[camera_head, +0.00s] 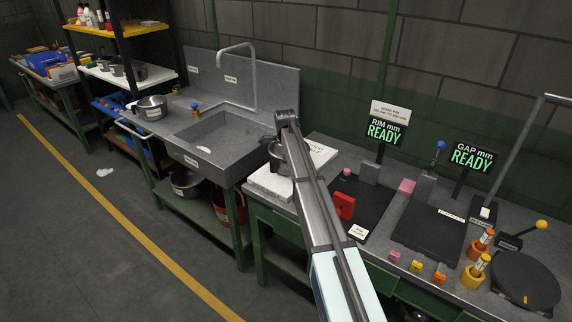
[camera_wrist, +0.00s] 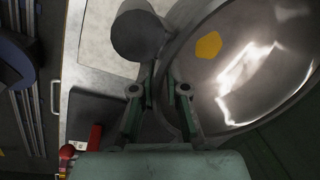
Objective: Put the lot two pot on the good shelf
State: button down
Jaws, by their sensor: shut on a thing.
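A shiny steel pot (camera_wrist: 250,70) with an orange patch inside fills the right of the wrist view. My gripper (camera_wrist: 160,88) is shut on its rim, one finger on each side of the wall. In the head view a steel pot (camera_head: 276,160), partly hidden behind my arm, is at the white board right of the sink; it appears to be the held one. Whether it touches the board is unclear. A rack at the upper left has a yellow shelf (camera_head: 146,28) and a white shelf (camera_head: 160,76).
Another pot (camera_head: 152,108) stands on the counter left of the sink (camera_head: 215,140). Pots also sit on the white shelf. A tall faucet (camera_head: 253,75) rises behind the sink. Gauge stations with READY displays (camera_head: 385,131) stand on the right bench. The floor (camera_head: 110,240) at left is mostly clear.

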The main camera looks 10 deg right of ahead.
jog(key=shift+f, duration=0.55)
jog(key=c, duration=1.6)
grip_release()
jog(key=shift+f, duration=0.2)
jog(key=o, duration=0.4)
jog(key=shift+r, duration=0.15)
notch_tip(320, 180, up, 12)
jog(key=s+b, duration=0.2)
jog(key=b, duration=0.1)
jog(key=shift+a, duration=0.3)
